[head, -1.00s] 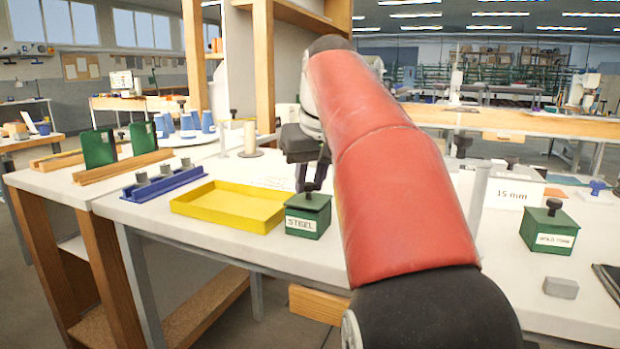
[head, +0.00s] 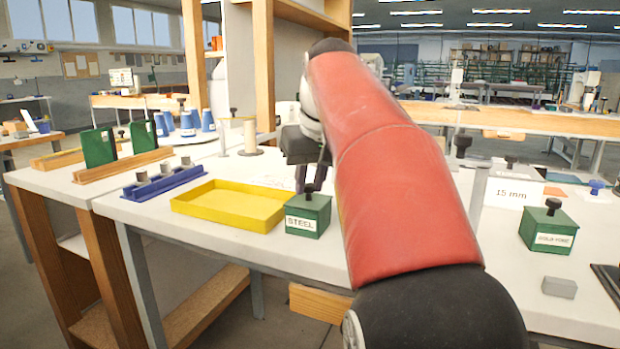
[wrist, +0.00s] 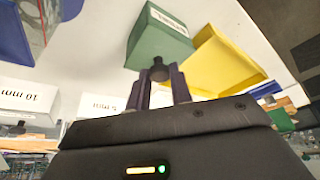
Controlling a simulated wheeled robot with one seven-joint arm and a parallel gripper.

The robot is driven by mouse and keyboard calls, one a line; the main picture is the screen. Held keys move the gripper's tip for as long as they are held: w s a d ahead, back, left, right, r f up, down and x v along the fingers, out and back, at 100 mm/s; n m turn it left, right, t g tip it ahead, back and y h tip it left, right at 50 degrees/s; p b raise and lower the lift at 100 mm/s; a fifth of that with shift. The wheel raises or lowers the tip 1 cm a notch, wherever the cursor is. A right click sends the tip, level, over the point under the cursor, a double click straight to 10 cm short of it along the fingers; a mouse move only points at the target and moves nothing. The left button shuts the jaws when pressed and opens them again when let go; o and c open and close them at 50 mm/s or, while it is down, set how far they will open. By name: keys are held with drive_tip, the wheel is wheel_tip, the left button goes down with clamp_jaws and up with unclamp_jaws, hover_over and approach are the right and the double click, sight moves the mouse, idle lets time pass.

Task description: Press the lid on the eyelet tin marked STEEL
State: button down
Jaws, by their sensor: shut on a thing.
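The green tin marked STEEL (head: 307,222) stands upright on the white bench, right of the yellow tray. Its green lid, with a black knob (head: 309,188), sits on top of it; I cannot tell whether it is fully down. In the wrist view the tin (wrist: 160,35) and the knob (wrist: 158,72) are right in front of my gripper (wrist: 160,84). The dark fingers are shut on the knob.
The yellow tray (head: 190,208) lies close left of the tin, with a blue rack (head: 165,184) beyond it. A second green tin (head: 548,232), a grey block (head: 559,287) and a "15 mm" label card (head: 511,193) are to the right. The bench's front edge is near the tin.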

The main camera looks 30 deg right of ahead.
drive_tip(key=c, duration=0.7)
unclamp_jaws()
drive_tip(key=shift+r, duration=0.1)
drive_tip(key=shift+r+p, duration=1.2)
drive_tip(key=shift+r, duration=2.2)
drive_tip(key=shift+c, duration=0.2)
clamp_jaws()
